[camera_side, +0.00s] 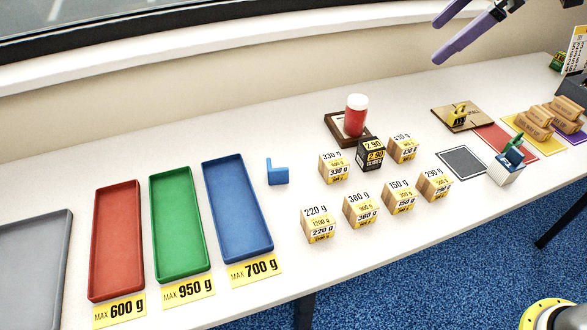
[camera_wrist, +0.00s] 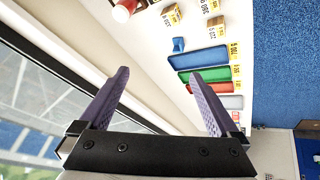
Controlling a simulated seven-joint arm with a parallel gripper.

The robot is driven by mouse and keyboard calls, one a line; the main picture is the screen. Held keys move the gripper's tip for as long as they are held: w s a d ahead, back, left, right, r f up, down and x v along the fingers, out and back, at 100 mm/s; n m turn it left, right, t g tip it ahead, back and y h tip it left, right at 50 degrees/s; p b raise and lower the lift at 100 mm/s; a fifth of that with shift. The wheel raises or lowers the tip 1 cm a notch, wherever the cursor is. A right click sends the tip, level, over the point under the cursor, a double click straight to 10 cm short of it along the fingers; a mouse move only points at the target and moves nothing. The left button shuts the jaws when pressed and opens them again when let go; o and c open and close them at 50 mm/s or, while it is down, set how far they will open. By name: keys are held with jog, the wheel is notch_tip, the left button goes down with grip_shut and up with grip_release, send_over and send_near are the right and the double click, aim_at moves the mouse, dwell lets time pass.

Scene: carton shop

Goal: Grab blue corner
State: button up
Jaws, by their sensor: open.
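A small blue corner piece (camera_side: 277,172), L-shaped, stands on the white table just right of the blue tray. It also shows in the wrist view (camera_wrist: 178,44), small and far off beyond the fingers. My gripper (camera_side: 440,38) is at the top right in the side view, high above the table's back edge and well away from the blue corner. Its two purple fingers are spread apart with nothing between them, as the wrist view (camera_wrist: 163,88) shows.
Red (camera_side: 117,240), green (camera_side: 179,222) and blue (camera_side: 237,210) trays lie left of the piece. Several weight-labelled blocks (camera_side: 317,226) stand to its right. A red jar (camera_side: 355,118) is on a dark wooden base behind them. The table around the blue corner is clear.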

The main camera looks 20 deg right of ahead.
jog(key=w+a+f+n+g+y, duration=0.15)
jog(key=w+a+f, duration=0.25)
jog(key=w+a, duration=0.4)
jog(key=n+g, duration=0.3)
send_over(278, 171)
jog(key=w+d, duration=0.2)
jog(key=shift+h, duration=0.25)
notch_tip(278, 171, down, 26)
jog(key=shift+r, duration=0.1)
jog(key=shift+x, duration=3.15)
jog(key=shift+d, duration=0.2)
jog(key=c, duration=1.4)
